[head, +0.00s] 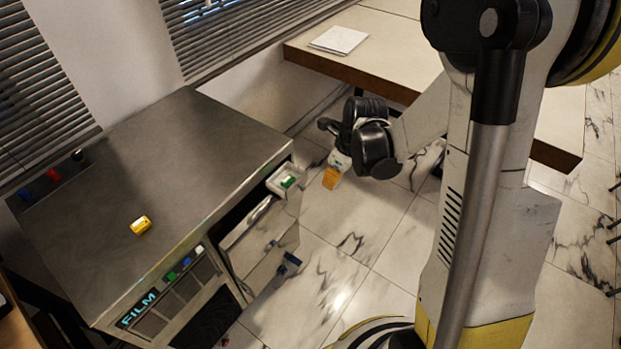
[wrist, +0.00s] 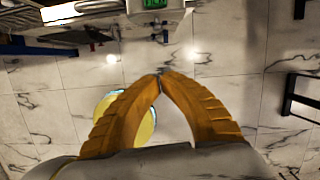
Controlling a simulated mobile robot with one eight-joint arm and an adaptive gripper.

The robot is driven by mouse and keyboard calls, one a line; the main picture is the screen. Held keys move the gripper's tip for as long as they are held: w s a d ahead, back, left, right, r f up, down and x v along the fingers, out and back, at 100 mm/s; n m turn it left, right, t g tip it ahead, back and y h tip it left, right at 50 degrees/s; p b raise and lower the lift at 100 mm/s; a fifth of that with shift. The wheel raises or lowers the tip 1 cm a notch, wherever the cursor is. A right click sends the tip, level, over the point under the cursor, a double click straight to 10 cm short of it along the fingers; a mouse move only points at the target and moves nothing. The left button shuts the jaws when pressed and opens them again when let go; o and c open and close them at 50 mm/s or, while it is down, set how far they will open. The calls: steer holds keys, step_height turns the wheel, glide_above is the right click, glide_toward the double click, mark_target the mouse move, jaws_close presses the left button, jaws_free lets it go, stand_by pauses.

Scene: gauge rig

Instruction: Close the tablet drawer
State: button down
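A grey metal cabinet (head: 185,160) labelled FILM stands at left in the head view. On its right side, a small pale drawer or tray (head: 291,194) sticks out, with a green-and-white item (head: 287,181) in it. I cannot tell which one is the tablet drawer. My gripper (head: 331,178) is right of the small tray, apart from it. In the wrist view its orange fingertips (wrist: 160,76) meet with nothing between them; the green item (wrist: 155,4) shows at the top edge.
A yellow item (head: 140,225) lies on the cabinet top. Small coloured pieces (head: 54,175) sit at its back left. A pale table (head: 380,45) with a white sheet (head: 339,40) stands behind my arm. The marble floor (head: 350,255) right of the drawers is clear.

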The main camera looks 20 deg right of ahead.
mark_target(286, 180)
steer(key=w+a+f+b, duration=0.4)
steer(key=w+f+b, duration=0.1)
steer(key=f, duration=0.4)
steer(key=shift+f+b, duration=0.3)
steer(key=shift+b, duration=0.15)
steer(key=shift+a, duration=0.1)
steer(key=shift+w, duration=0.1)
steer(key=w+a, duration=0.1)
steer(key=w, duration=0.1)
steer(key=w+a, duration=0.2)
steer(key=w, duration=0.1)
steer(key=w+a, duration=0.2)
steer(key=shift+w+a, duration=0.15)
steer(key=shift+a, duration=0.05)
steer(key=shift+d, duration=0.1)
